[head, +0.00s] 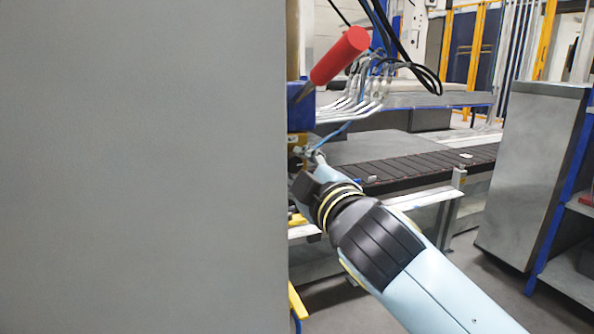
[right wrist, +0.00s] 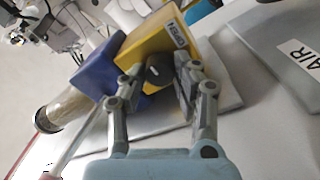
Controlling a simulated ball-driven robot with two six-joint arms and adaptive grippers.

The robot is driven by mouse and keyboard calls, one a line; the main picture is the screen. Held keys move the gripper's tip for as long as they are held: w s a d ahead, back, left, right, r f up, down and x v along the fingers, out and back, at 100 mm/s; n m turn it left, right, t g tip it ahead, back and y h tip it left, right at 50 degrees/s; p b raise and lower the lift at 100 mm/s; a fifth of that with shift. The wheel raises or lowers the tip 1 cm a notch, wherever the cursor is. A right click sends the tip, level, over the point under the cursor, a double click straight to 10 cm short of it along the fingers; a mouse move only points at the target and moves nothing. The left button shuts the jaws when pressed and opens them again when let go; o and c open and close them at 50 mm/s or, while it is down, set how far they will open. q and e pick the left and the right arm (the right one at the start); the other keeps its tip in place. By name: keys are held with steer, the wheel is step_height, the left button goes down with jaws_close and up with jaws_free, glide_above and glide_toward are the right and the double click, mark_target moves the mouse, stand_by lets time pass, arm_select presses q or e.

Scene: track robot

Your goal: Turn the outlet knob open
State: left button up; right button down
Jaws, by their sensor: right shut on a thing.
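The outlet knob (right wrist: 158,70) is small and black. It sits on the face of a yellow block (right wrist: 160,42) that carries a small label seeming to read "OPEN". My right gripper (right wrist: 157,77) has its two fingers on either side of the knob and is shut on it. In the head view the right gripper (head: 309,160) reaches the yellow block (head: 296,140) just past a grey panel's edge, and the knob is hidden there. My left gripper is not in view.
A large grey panel (head: 140,170) fills the head view's left. A blue block (head: 300,108) and a red-handled lever (head: 340,57) are above the gripper. A tan cylinder (right wrist: 65,110) adjoins the blue part in the wrist view. An "AIR" label (right wrist: 300,58) is at right.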

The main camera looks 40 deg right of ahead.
steer(key=shift+f, duration=0.15)
stand_by(0.3)
steer(key=c, duration=1.4)
jaws_free()
steer(key=o, duration=0.4)
steer(key=shift+s+a, duration=0.1)
steer(key=shift+s, duration=0.2)
steer(key=v, duration=1.1)
steer(key=shift+s+a, duration=0.1)
steer(key=shift+s, duration=0.15)
